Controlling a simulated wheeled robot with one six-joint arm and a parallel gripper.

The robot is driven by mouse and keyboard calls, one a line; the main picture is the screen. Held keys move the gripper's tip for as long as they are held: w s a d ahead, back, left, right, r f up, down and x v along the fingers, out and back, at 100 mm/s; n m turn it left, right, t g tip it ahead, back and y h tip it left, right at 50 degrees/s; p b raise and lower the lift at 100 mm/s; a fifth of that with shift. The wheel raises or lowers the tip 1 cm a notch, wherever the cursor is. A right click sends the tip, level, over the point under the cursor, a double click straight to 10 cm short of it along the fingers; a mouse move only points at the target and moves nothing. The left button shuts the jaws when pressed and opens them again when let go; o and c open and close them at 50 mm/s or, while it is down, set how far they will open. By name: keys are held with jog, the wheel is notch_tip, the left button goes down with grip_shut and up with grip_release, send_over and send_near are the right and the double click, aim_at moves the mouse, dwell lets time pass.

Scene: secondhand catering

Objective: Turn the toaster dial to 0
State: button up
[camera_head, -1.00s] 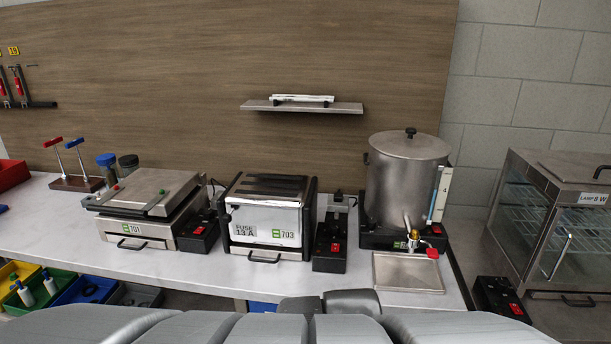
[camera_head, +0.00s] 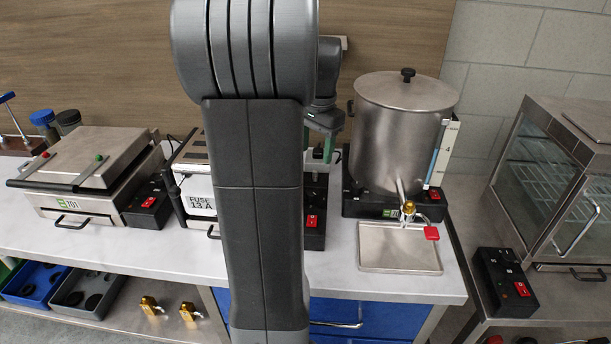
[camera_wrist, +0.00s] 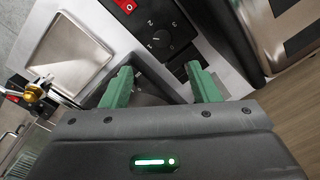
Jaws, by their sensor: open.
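The toaster (camera_head: 199,190) stands on the counter in the head view, mostly hidden behind my arm. Its black control box (camera_head: 312,228) with a red switch shows to the right of my arm. In the wrist view the dial (camera_wrist: 161,42) is a dark round knob on that box, with white numbers around it. Its exact setting is too small to tell. My gripper (camera_wrist: 158,68) has two green fingers, open and apart, with nothing between them. The fingers are near the dial's end of the box. In the head view my gripper (camera_head: 324,146) is partly hidden above the back of the box.
A steel urn (camera_head: 400,135) with a tap stands right of the box, with a drip tray (camera_head: 398,250) in front. A contact grill (camera_head: 90,165) stands at the left. A glass cabinet (camera_head: 560,190) is at the far right. The counter's front strip is clear.

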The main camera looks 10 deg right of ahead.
jog(key=f, duration=0.9)
jog(key=w+f, duration=0.1)
jog(key=f, duration=0.3)
jog(key=shift+a+f+p, duration=0.2)
jog(key=shift+f+p, duration=0.1)
jog(key=shift+p, duration=0.05)
jog(key=c, duration=1)
